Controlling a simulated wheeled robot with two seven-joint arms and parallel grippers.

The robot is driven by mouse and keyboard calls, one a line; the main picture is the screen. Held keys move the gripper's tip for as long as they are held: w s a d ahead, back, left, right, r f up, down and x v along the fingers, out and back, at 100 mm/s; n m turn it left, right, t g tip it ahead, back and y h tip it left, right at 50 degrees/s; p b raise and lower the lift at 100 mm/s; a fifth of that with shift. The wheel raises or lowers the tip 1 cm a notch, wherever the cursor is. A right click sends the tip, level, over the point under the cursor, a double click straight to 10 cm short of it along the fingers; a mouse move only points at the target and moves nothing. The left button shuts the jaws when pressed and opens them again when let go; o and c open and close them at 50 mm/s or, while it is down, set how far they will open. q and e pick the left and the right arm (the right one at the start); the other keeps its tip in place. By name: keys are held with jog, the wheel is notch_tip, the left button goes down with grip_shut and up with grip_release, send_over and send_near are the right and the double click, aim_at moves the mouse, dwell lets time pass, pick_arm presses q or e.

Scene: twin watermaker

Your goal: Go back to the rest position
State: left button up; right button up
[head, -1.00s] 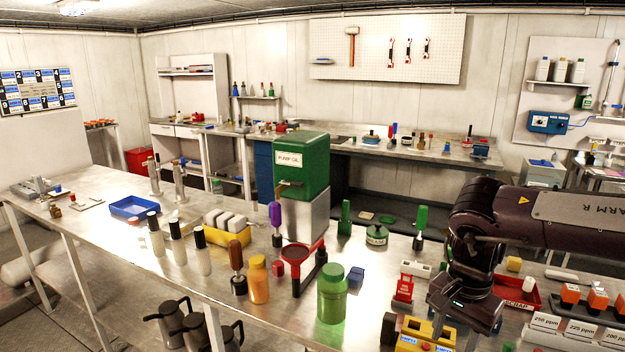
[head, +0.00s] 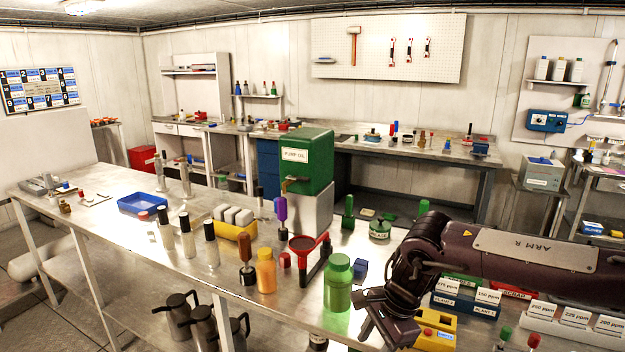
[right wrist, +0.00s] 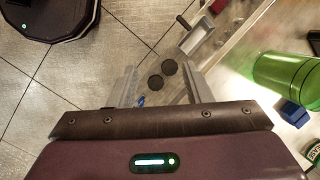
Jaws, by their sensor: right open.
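My right arm (head: 520,255) reaches in from the right in the head view, low over the front of the metal bench. Its gripper (head: 385,325) points down near the bench's front edge, just right of the green bottle (head: 338,285). In the right wrist view my right gripper (right wrist: 162,85) has its two fingers apart with nothing held between them. Floor and two dark round tops show below the gap. The green bottle also shows at the right of that view (right wrist: 285,75), apart from the fingers. My left gripper is in neither view.
A yellow block (head: 435,328) stands close right of my right gripper. A blue block (head: 361,269), a red funnel stand (head: 312,255) and an orange bottle (head: 265,270) are nearby. Dark jugs (head: 203,325) stand below the bench. Labelled racks (head: 465,298) lie under my right arm.

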jog(key=w+a+f+m+t+y, duration=0.1)
jog(key=w+a+f+m+y, duration=0.1)
jog(key=a+f+m+y, duration=0.4)
jog(key=w+a+f+m+t+y, duration=0.1)
jog(key=w+a+f+m+t, duration=0.1)
jog(key=a+f+m, duration=0.65)
jog(key=s+d+f+m+t+h, duration=0.1)
jog(key=d+f+m+t, duration=0.1)
jog(key=f+m, duration=0.65)
jog(key=s+d+f+m+t+h, duration=0.1)
jog(key=s+d+f+m, duration=0.1)
jog(key=f+m, duration=0.65)
jog(key=s+d+f+m+g+h, duration=0.1)
jog(key=s+d+f+m+h, duration=0.2)
jog(key=s+d+f+m, duration=0.45)
jog(key=s+d+f+m+h, duration=0.2)
jog(key=s+d+f+m, duration=0.3)
jog(key=s+f+m, duration=0.55)
jog(key=s+d+f+m+g+h, duration=0.1)
jog(key=s+d+f+m, duration=0.1)
jog(key=s, duration=0.7)
jog(key=s+d+f+m+g+h, duration=0.1)
jog(key=s+d+f, duration=0.3)
jog(key=s, duration=0.6)
jog(key=s+d+f+m+g+h, duration=0.1)
jog(key=s+d+f+m+g, duration=0.1)
jog(key=s, duration=0.7)
jog(key=shift+s+d+f+m+g, duration=0.3)
jog(key=shift+s+d+f+m, duration=0.1)
jog(key=shift+d+m, duration=0.3)
